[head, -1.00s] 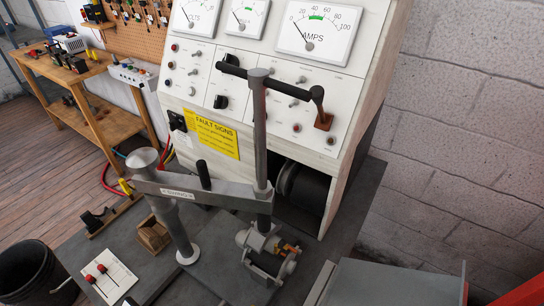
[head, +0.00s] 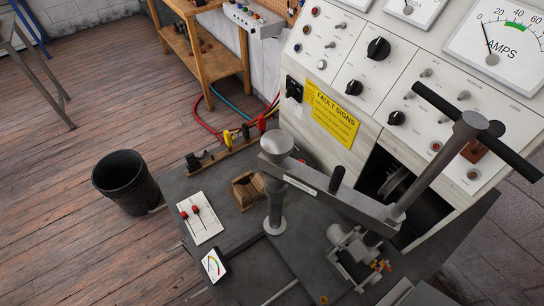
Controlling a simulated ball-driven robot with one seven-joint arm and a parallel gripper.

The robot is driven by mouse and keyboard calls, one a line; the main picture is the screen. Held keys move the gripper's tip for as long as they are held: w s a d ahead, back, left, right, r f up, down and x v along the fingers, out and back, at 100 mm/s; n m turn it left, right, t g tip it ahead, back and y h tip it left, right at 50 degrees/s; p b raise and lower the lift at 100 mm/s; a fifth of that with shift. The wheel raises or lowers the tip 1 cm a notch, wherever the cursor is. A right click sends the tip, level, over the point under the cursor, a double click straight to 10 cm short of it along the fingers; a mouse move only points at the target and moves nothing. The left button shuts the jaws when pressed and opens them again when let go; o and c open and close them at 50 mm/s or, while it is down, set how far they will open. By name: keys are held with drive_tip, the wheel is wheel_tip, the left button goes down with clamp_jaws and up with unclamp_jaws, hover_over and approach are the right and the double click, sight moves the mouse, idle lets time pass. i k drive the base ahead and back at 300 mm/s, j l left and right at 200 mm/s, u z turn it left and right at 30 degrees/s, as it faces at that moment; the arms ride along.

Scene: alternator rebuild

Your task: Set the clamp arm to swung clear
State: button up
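The clamp arm (head: 325,193) is a grey bar on a round post (head: 274,205) standing on the dark bench. It reaches from the post's flared top toward the lower right, over the alternator (head: 356,258). A short black knob (head: 336,179) stands up from it. At its far end a grey screw column (head: 437,165) rises to a black crossbar handle (head: 477,130). The column's lower end is above or at the alternator; I cannot tell if they touch. My gripper is not in view.
A white test panel with a yellow fault signs label (head: 331,116) stands behind the clamp. A card with two red-handled tools (head: 200,217), a small meter (head: 213,265) and a wooden block (head: 247,190) lie on the bench. A black bucket (head: 126,182) stands on the clear wooden floor at left.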

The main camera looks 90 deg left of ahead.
sight(376, 216)
drive_tip(key=k+j+u, duration=0.1)
drive_tip(key=j+u, duration=0.85)
drive_tip(key=i+l+u, duration=0.15)
drive_tip(key=l, duration=0.25)
